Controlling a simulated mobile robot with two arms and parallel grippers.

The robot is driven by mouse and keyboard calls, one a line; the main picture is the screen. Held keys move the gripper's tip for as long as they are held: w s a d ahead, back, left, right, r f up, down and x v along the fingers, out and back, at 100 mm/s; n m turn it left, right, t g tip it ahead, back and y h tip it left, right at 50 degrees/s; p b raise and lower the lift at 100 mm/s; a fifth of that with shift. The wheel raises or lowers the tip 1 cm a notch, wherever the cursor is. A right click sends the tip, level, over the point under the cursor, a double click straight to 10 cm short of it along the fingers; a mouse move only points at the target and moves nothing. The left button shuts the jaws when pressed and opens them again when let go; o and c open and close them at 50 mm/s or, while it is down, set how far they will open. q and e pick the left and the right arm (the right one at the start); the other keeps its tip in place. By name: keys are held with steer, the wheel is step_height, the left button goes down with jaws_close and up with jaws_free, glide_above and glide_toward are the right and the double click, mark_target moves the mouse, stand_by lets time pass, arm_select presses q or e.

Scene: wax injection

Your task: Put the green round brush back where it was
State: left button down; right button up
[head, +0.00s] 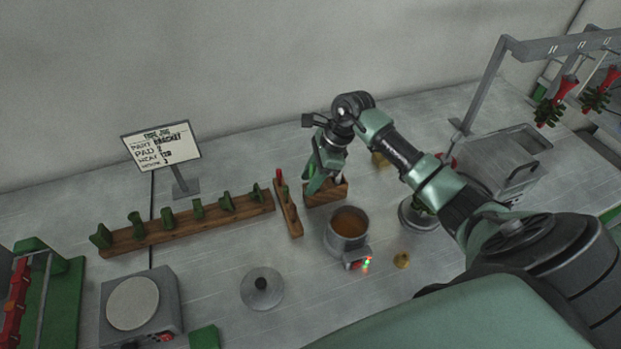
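My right gripper (316,187) points down at a small wooden holder block (326,199) behind the pot. Its fingers overlap the block's left part and hide what stands there. A small bright green piece (311,169) shows beside the fingers; it may be the green round brush, but I cannot tell if it is held or stands in the block. A pale-tipped tool (338,180) stands in the block, right of the fingers. Whether the fingers are open or closed is too small to tell. My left gripper is out of view.
A pot of brown liquid (348,222) stands just in front of the block. A narrow wooden rack (290,216) with a red-handled tool is left of it, then a long rack (187,224) of green pieces. A lid (262,288) and a scale (133,304) lie nearer.

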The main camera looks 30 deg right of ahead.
steer(key=shift+r, duration=0.2)
steer(key=shift+d+r, duration=0.2)
steer(key=shift+r, duration=0.1)
steer(key=b+v, duration=0.3)
steer(key=v, duration=0.8)
steer(key=shift+s, duration=0.1)
